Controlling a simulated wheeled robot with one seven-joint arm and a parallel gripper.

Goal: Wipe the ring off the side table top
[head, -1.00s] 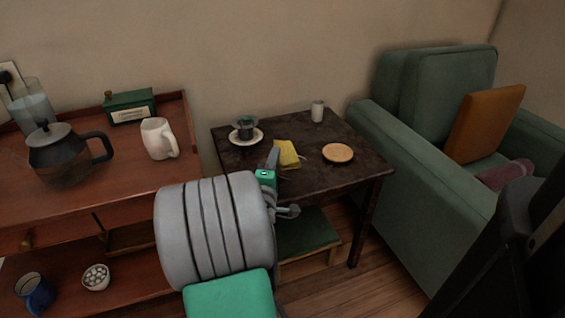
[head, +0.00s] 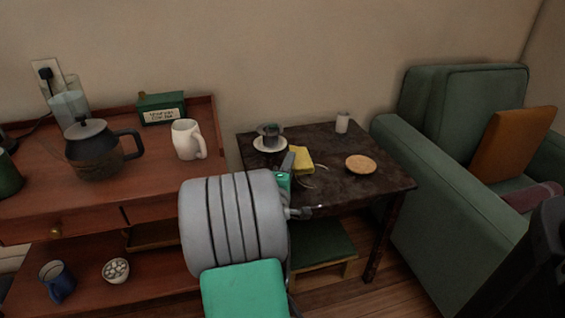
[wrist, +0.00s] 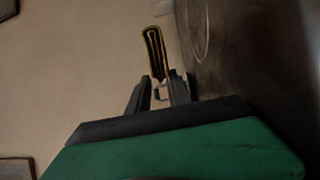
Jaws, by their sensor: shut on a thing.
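The side table (head: 385,183) has a dark, worn top. A pale ring (head: 318,178) shows on it as thin arcs near the front, partly hidden by my arm; curved pale marks also show on the dark surface in the wrist view (wrist: 203,35). My gripper (head: 290,170) is shut on a folded yellow cloth (head: 303,158). In the wrist view the cloth (wrist: 154,52) stands upright between the fingertips (wrist: 160,85), beside the dark top. I cannot tell whether the cloth touches the table.
On the table stand a dark cup on a saucer (head: 270,146), a pale small cup (head: 342,122) and a round coaster (head: 361,164). A green armchair (head: 440,205) is at right. A wooden cabinet (head: 140,197) at left holds a coffee pot (head: 93,155) and white mug (head: 186,140).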

